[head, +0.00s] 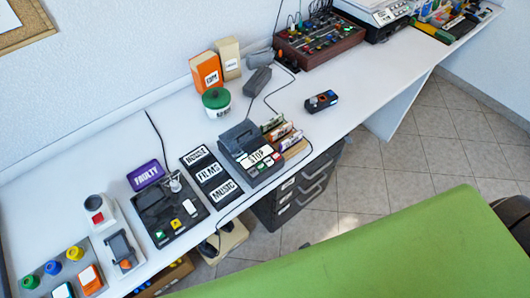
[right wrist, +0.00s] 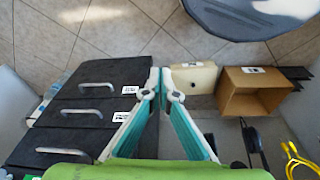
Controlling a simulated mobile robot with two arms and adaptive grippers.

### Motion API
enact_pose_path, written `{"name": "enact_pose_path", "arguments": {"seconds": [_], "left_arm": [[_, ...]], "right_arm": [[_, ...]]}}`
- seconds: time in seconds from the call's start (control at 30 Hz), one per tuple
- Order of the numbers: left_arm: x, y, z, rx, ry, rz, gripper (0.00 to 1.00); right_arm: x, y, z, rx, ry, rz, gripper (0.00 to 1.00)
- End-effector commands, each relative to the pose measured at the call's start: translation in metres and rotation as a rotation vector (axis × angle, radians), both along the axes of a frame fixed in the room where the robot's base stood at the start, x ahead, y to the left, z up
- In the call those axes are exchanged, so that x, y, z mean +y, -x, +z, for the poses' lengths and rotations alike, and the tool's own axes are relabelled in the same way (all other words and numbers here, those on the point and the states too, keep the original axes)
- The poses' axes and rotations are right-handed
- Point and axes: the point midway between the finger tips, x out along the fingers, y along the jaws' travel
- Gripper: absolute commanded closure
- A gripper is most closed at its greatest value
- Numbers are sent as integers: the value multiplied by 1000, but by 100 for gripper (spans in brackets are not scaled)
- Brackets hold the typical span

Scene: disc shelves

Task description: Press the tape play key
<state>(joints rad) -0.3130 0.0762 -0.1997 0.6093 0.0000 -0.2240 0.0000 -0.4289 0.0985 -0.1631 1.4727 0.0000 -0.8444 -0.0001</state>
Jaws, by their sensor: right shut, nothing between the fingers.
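A dark grey tape player (head: 236,135) sits on the white worktop, with a STOP label on it. Its front row of small keys (head: 263,166) includes green, white and red ones; their markings are too small to read. My right gripper (right wrist: 165,84) shows in the right wrist view with its teal-and-white fingers together and empty. It points at the floor area beside a black drawer unit (right wrist: 88,112), away from the tape player. I cannot make out either gripper in the head view.
A large green surface (head: 420,255) fills the lower right.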

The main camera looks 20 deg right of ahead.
Motion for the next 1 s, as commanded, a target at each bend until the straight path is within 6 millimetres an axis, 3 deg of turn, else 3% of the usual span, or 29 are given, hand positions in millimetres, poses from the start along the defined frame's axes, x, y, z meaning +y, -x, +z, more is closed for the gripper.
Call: {"name": "enact_pose_path", "arguments": {"seconds": [0.03,0.37,0.6,0.7,0.8,1.0], "left_arm": [[0,0,17,0,0,0,33],[0,-25,69,-37,3,-1,33],[0,-28,103,-42,2,-2,33],[1,-24,114,-37,1,-2,33],[2,-20,119,-31,-1,-3,33],[2,-16,124,-24,-1,-2,33]], "right_arm": [[1,-10,35,-15,-2,-1,100],[7,-52,194,-86,4,62,100],[23,-91,306,-211,51,349,100],[38,-117,343,-300,109,600,100],[53,-140,362,-385,188,864,100],[73,-182,377,-526,391,1363,100]]}}
